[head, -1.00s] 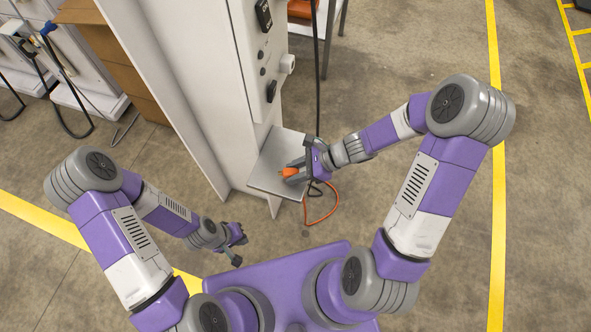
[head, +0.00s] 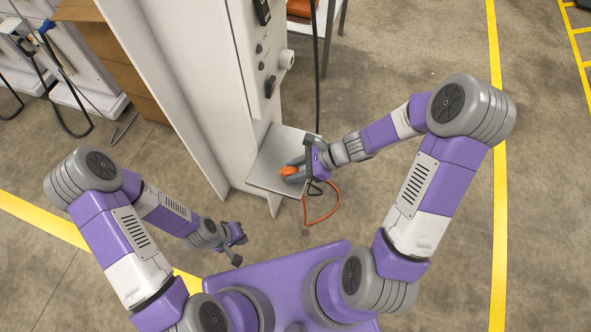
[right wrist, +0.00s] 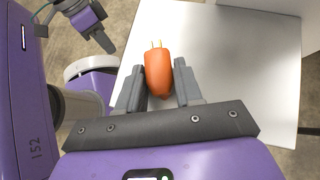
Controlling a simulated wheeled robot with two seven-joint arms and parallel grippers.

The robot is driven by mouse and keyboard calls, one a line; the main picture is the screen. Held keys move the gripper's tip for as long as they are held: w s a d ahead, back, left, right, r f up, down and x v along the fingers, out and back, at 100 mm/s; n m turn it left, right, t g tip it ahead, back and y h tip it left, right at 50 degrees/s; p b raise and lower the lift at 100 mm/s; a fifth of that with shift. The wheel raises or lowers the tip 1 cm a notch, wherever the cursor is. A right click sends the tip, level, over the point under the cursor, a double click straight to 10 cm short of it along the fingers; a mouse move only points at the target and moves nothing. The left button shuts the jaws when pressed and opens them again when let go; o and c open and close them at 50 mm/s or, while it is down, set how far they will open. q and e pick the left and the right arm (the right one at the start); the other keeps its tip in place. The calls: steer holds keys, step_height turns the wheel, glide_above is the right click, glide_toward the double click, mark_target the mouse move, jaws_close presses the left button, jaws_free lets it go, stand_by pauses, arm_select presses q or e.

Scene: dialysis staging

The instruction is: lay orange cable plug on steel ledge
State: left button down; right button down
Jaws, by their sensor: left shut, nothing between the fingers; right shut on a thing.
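The orange cable plug (head: 288,171) is between the fingers of my right gripper (head: 290,174), over the steel ledge (head: 264,178). In the right wrist view the plug (right wrist: 158,72) has two brass-coloured prongs pointing away from my gripper (right wrist: 158,90), which is shut on it. The ledge (right wrist: 220,60) spreads out beneath it; I cannot tell whether the plug touches the surface. The orange cable (head: 335,205) hangs in a loop off the ledge's right side. My left gripper (head: 236,246) is shut and empty, low and left of the ledge, above the floor.
The ledge is fixed to a tall white cabinet (head: 190,80) with knobs and switches on its side. A black cable (head: 317,80) hangs down beside the cabinet. A cardboard box (head: 125,62) stands behind it at left.

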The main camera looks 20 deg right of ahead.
steer(key=shift+s+d+f+b, duration=0.1)
steer(key=shift+s+f+b, duration=0.15)
steer(key=shift+f, duration=0.2)
steer(key=shift+s+f+b, duration=0.15)
steer(key=shift+f+b, duration=0.05)
steer(key=shift+f, duration=0.25)
steer(key=shift+s+f, duration=0.1)
steer(key=shift+f, duration=0.05)
steer(key=c, duration=0.7)
jaws_free()
steer(key=shift+o, duration=0.2)
steer(key=shift+w+d+r, duration=0.2)
steer(key=shift+d+r, duration=0.15)
steer(key=shift+r, duration=0.05)
steer(key=w+r+p+v, duration=0.1)
steer(key=p+v, duration=0.2)
steer(key=v, duration=0.4)
steer(key=shift+s+r+p, duration=0.15)
steer(key=shift+r+p, duration=0.05)
steer(key=shift+p, duration=0.1)
